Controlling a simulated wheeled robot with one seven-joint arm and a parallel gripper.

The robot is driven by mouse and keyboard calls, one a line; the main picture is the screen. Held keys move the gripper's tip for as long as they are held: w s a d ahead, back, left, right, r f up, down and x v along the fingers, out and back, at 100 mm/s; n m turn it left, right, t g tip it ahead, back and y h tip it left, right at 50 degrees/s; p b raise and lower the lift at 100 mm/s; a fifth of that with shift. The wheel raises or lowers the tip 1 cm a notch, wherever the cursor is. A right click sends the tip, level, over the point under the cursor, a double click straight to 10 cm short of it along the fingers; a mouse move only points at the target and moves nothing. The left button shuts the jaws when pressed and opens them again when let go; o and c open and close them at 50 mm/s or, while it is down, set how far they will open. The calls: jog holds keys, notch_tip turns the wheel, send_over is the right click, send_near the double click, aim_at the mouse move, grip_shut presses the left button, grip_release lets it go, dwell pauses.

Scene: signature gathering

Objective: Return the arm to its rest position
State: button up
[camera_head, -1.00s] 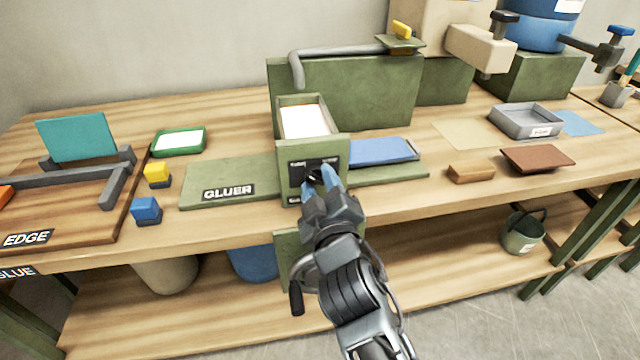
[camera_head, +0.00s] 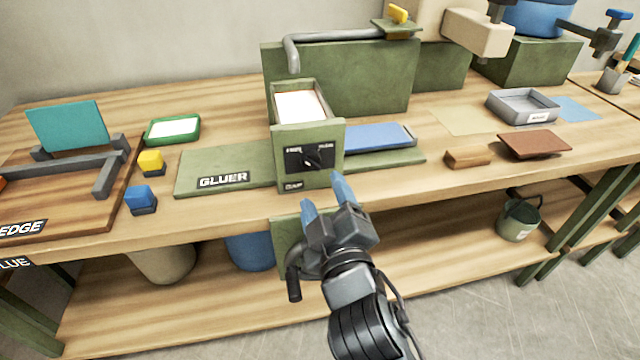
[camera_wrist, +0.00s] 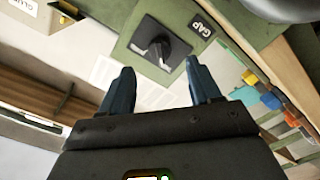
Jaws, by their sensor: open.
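My gripper (camera_head: 324,196) is in front of the bench edge, just below and in front of the gluer's dial (camera_head: 312,160). Its two blue-tipped fingers are apart with nothing between them. The gluer (camera_head: 225,172) has a green box with a white-filled top. In the head view my gripper stands apart from the dial.
A crank handle (camera_head: 294,280) hangs below the bench front, close to my gripper's left. The bench holds a blue slab (camera_head: 375,137), a brown block (camera_head: 467,157), a grey tray (camera_head: 522,107) and yellow (camera_head: 151,161) and blue blocks (camera_head: 140,198). Open floor lies at front right.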

jog(key=shift+s+d, duration=0.1)
jog(key=shift+s, duration=0.3)
